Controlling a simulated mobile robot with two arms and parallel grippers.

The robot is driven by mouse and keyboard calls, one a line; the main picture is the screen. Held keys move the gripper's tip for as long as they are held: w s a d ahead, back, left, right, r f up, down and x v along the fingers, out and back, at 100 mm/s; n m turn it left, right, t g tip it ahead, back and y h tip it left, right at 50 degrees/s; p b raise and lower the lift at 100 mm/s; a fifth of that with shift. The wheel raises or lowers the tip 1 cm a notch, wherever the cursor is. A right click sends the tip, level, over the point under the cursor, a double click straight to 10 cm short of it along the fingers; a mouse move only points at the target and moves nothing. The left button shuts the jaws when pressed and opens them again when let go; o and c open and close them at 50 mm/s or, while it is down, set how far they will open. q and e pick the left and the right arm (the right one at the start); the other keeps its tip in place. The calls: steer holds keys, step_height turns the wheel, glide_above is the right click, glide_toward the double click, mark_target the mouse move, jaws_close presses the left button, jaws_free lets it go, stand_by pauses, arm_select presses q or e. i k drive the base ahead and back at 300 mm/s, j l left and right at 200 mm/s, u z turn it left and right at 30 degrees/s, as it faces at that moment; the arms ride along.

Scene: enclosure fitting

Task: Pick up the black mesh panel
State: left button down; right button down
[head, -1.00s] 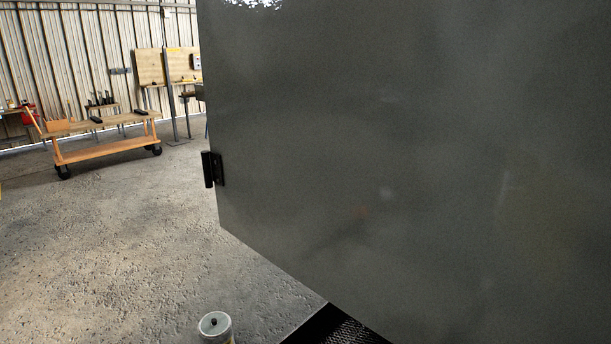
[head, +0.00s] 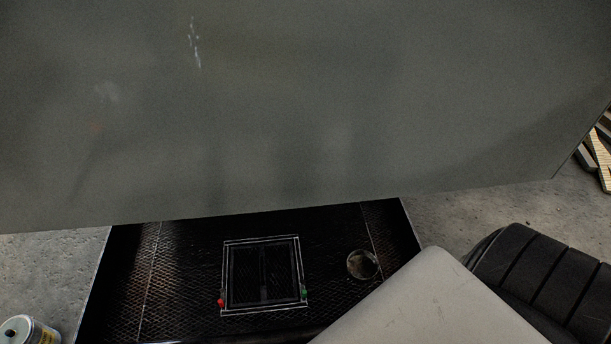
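A black mesh panel (head: 264,300), roughly square with a bar down its middle, lies on the dark mesh-topped surface (head: 130,300) at the bottom centre of the head view. A thin white outline surrounds it. A small red piece (head: 221,302) is at its lower left corner and a small green piece (head: 304,293) at its lower right. Neither of my grippers shows in the view, and nothing is seen holding the panel.
A round dish-like object (head: 362,264) sits right of the panel. A metal can (head: 30,331) is at lower left. Stacked wooden pieces (head: 600,155) lie at far right.

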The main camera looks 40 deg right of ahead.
mark_target(263, 294)
steer(key=z, duration=0.65)
